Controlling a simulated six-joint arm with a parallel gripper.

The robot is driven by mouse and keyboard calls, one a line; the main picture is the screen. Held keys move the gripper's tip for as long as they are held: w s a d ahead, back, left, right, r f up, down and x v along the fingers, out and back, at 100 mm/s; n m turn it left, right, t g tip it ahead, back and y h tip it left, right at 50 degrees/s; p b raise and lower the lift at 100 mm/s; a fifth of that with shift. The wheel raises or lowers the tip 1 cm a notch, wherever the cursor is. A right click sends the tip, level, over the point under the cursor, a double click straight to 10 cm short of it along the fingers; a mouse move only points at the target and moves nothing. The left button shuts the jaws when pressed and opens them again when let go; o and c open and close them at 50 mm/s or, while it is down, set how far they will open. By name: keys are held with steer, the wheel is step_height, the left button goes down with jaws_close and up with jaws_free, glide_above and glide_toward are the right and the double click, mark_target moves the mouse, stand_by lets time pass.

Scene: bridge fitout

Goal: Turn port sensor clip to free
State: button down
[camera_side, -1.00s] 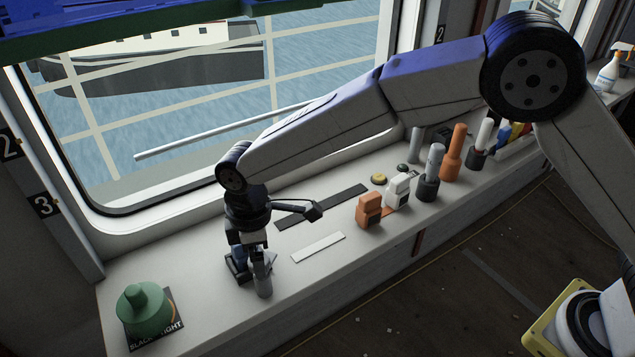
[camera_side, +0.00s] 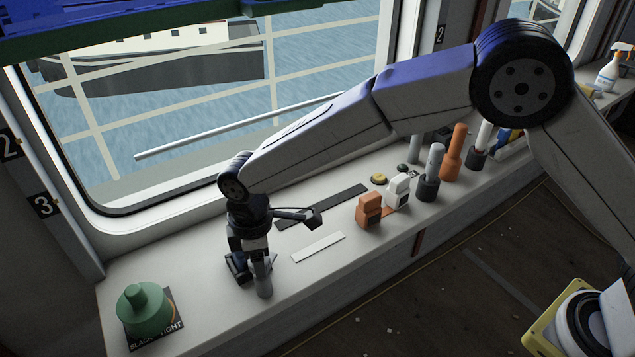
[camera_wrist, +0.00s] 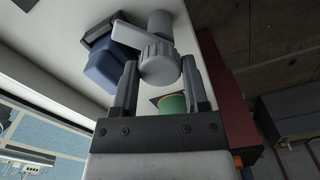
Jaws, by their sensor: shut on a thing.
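The port sensor clip shows in the wrist view as a ribbed grey knob (camera_wrist: 159,62) with a flat pale lever (camera_wrist: 127,36) pointing to the upper left. A grey post (camera_wrist: 160,22) stands beyond it, and a dark blue block (camera_wrist: 112,66) sits beside it. My gripper (camera_wrist: 160,75) is shut on the knob, one finger on each side. In the side view my gripper (camera_side: 256,258) points down at the grey post (camera_side: 263,282) on the sill; the knob is largely hidden there.
A green knobbed piece (camera_side: 147,308) stands on a dark labelled plate at the near left. A white strip (camera_side: 318,246) and a dark strip (camera_side: 335,203) lie flat to the right. Orange (camera_side: 369,209) and white (camera_side: 398,191) blocks stand farther right. The window is behind.

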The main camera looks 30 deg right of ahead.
steer(key=m, duration=0.4)
steer(key=shift+m, duration=1.6)
steer(key=shift+c, duration=0.5)
jaws_free()
steer(key=shift+r, duration=0.15)
steer(key=shift+r, duration=3.8)
